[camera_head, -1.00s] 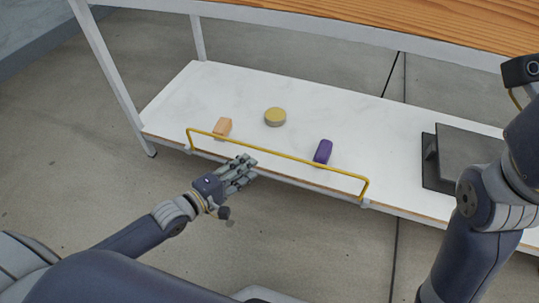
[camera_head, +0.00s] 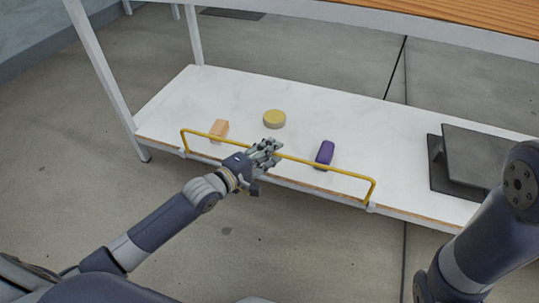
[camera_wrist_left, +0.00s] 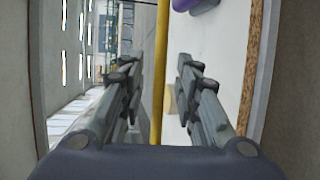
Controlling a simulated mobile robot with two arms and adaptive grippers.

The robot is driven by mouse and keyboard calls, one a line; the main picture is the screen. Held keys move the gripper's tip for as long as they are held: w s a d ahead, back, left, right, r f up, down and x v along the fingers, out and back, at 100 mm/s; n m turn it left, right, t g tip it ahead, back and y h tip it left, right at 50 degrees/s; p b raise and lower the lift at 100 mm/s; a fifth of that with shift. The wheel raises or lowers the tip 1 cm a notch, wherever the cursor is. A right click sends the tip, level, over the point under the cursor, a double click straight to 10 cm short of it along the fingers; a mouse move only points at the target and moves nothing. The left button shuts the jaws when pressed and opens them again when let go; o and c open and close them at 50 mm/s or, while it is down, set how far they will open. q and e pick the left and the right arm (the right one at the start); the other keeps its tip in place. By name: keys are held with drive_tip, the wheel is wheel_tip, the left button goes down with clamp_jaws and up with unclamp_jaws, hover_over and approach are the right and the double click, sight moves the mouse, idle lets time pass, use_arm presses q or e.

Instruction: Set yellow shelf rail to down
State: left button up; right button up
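The yellow shelf rail (camera_head: 330,168) stands raised along the front edge of the white lower shelf, its two bent ends meeting the edge. My left gripper (camera_head: 268,148) is at the rail's middle, left of the purple object. In the left wrist view the rail (camera_wrist_left: 160,60) runs between the two fingers of the left gripper (camera_wrist_left: 157,75), with a visible gap on each side, so the gripper is open around it. My right arm shows at the right, but its gripper is outside the picture.
On the white shelf (camera_head: 350,125) lie an orange block (camera_head: 219,128), a round yellow tin (camera_head: 274,119) and a purple object (camera_head: 325,152). A dark grey device (camera_head: 472,155) stands at the right. A wooden tabletop (camera_head: 470,15) is above.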

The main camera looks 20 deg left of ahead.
use_arm(q)
clamp_jaws()
drive_tip(key=shift+s, duration=0.1)
